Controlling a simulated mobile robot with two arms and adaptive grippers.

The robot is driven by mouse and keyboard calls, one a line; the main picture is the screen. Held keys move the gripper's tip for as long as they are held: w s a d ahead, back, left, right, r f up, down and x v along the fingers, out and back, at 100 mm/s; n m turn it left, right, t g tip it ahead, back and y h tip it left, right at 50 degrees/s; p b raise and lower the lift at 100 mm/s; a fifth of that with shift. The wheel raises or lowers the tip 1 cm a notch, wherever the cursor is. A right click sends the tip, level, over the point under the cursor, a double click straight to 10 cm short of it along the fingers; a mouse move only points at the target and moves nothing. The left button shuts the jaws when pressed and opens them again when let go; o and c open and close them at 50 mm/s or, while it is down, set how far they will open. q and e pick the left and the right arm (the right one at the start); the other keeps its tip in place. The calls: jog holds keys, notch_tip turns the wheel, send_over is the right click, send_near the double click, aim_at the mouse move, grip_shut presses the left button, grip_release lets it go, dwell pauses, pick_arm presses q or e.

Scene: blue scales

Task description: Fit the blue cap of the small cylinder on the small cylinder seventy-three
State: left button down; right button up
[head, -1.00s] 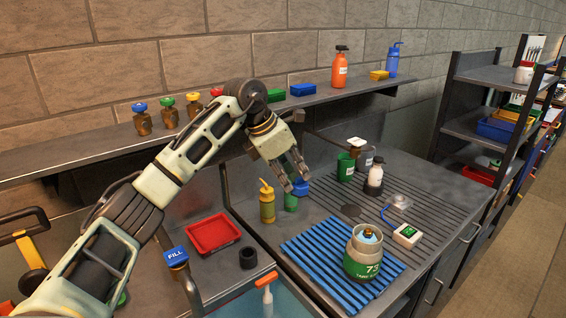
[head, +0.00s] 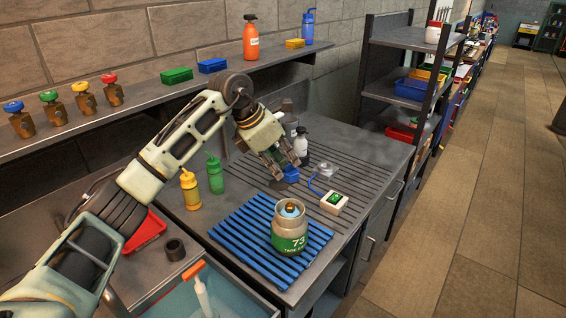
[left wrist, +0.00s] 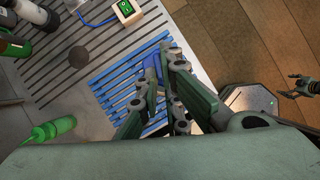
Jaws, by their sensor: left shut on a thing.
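The small cylinder marked 73 (head: 289,238), grey with a green band and a brass valve on top, stands upright on the blue slatted mat (head: 232,232). My left gripper (head: 282,172) is shut on the blue cap (head: 291,174) and holds it behind the cylinder, apart from it. The cap shows in the left wrist view (left wrist: 151,76), partly hidden by the fingers. The cylinder is not visible there. My right gripper (left wrist: 288,86) shows at the right edge of the left wrist view, empty, its fingers apart.
Several capped brass valves line the wall shelf (head: 135,108).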

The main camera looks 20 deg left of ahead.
pick_arm(q)
jog(key=shift+f+b, duration=0.4)
jog(key=shift+f, duration=0.1)
jog(key=b, duration=0.3)
send_over(289, 206)
jog(key=s+a, duration=0.1)
jog(key=f, duration=0.5)
jog(key=shift+a, duration=0.2)
jog(key=shift+f+b, duration=0.95)
jog(key=shift+f, duration=0.2)
jog(key=shift+f+b, duration=1.25)
jog(key=shift+f, duration=0.45)
jog(key=c, duration=1.9)
grip_release()
jog(key=shift+o, duration=0.2)
